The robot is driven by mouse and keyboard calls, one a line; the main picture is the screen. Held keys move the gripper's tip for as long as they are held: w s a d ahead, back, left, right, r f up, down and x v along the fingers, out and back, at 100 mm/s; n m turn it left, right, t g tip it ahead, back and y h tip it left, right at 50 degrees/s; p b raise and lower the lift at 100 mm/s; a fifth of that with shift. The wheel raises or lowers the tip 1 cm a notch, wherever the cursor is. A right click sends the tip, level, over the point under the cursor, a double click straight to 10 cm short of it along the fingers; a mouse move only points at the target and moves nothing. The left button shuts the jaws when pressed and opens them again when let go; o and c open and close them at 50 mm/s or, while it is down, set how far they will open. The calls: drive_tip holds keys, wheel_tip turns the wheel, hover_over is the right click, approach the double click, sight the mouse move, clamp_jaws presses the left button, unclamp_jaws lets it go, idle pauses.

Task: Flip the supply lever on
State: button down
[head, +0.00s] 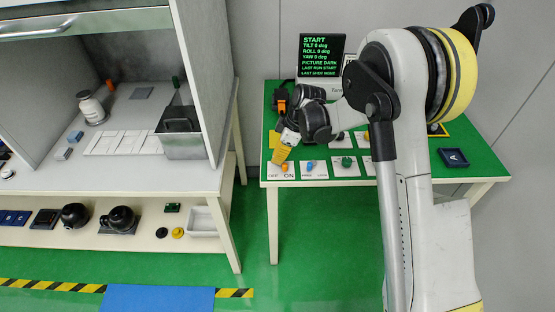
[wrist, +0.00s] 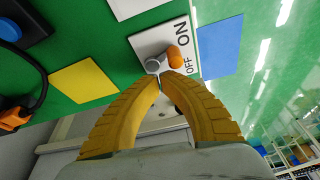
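The supply lever has an orange knob (wrist: 175,57) on a short grey arm. It stands on a white plate (wrist: 152,40) marked ON and OFF. In the wrist view the knob lies beside the OFF lettering, but it tilts up towards the camera, so its exact setting is hard to tell. In the head view the knob (head: 285,168) shows just below the fingertips. My gripper (wrist: 160,84) has yellow fingers with their tips together and nothing visible between them. The tips are close to the lever's grey base; I cannot tell whether they touch. In the head view my gripper (head: 279,161) points down over the plate.
A green table (head: 400,180) carries several other plates with controls, a dark tray (head: 453,158) and a black screen (head: 320,56) reading PICTURE DARK. A white cabinet bench (head: 120,180) stands left.

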drive_tip(key=a, duration=0.2)
drive_tip(key=w+a+r, duration=0.1)
drive_tip(key=shift+a+r, duration=0.1)
drive_tip(key=shift+a, duration=0.25)
drive_tip(key=p+v, duration=0.3)
drive_tip(key=v, duration=0.5)
drive_tip(key=shift+d+r+p, duration=0.25)
drive_tip(key=shift+r+p, duration=0.05)
drive_tip(key=shift+r, duration=0.1)
drive_tip(key=shift+s, duration=0.2)
